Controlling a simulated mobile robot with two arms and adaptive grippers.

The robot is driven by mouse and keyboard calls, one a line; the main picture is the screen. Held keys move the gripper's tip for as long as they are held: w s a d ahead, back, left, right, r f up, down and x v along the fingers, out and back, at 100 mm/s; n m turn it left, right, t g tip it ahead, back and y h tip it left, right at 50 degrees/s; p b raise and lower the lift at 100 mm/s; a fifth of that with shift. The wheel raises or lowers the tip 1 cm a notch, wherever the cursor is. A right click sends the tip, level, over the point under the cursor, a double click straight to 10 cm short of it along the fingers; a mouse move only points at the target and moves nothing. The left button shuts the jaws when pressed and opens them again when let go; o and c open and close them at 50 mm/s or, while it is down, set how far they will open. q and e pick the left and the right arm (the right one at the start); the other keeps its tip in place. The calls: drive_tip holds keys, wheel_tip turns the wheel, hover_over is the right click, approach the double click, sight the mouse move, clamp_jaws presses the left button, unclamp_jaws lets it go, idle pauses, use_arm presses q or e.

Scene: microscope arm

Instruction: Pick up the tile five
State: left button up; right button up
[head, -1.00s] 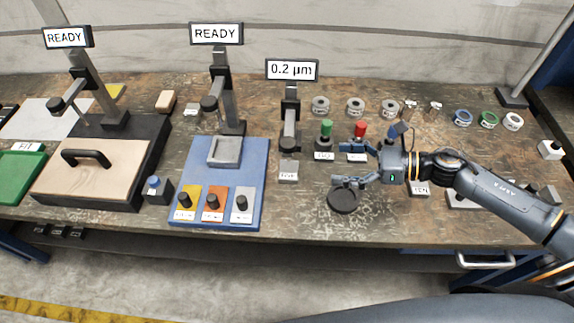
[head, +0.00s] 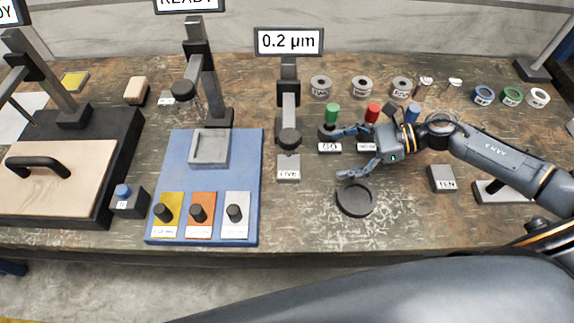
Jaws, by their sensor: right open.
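The tile five (head: 288,170) is a small grey block with a white label reading FIVE. It lies on the bench under the gauge stand (head: 288,105), whose sign reads 0.2 µm. The gauge's dark round head (head: 289,140) sits just behind or above the tile; I cannot tell whether they touch. My right gripper (head: 342,153) is open and empty, its fingers pointing left, to the right of the tile and apart from it. It hovers near the GO button and a dark round dish. My left gripper is not in view.
The dark dish (head: 356,199) stands below my right gripper. A green button (head: 333,114) and a red button (head: 372,113) are behind it. A tile labelled TEN (head: 441,179) lies to the right. The blue board (head: 250,150) is left of the tile. Several rings line the back.

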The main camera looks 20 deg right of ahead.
drive_tip(key=p, duration=0.2)
approach(287, 166)
drive_tip(key=x, duration=0.3)
drive_tip(key=shift+w+f, duration=0.15)
drive_tip(key=shift+f, duration=0.1)
drive_tip(key=shift+w+a+f, duration=0.1)
drive_tip(key=shift+a+f, duration=0.1)
drive_tip(key=shift+a, duration=0.05)
drive_tip(key=shift+w+a+p, duration=0.1)
drive_tip(key=shift+a+p, duration=0.25)
drive_tip(key=shift+a, duration=0.25)
drive_tip(key=p+x, duration=0.1)
drive_tip(key=x, duration=0.2)
drive_tip(key=shift+a+p, duration=0.3)
drive_tip(key=shift+a, duration=0.05)
drive_tip(key=shift+a+f, duration=0.25)
drive_tip(key=shift+f, duration=0.1)
drive_tip(key=shift+c, duration=0.3)
drive_tip(key=c, duration=1.8)
drive_tip(key=shift+w+r, duration=0.1)
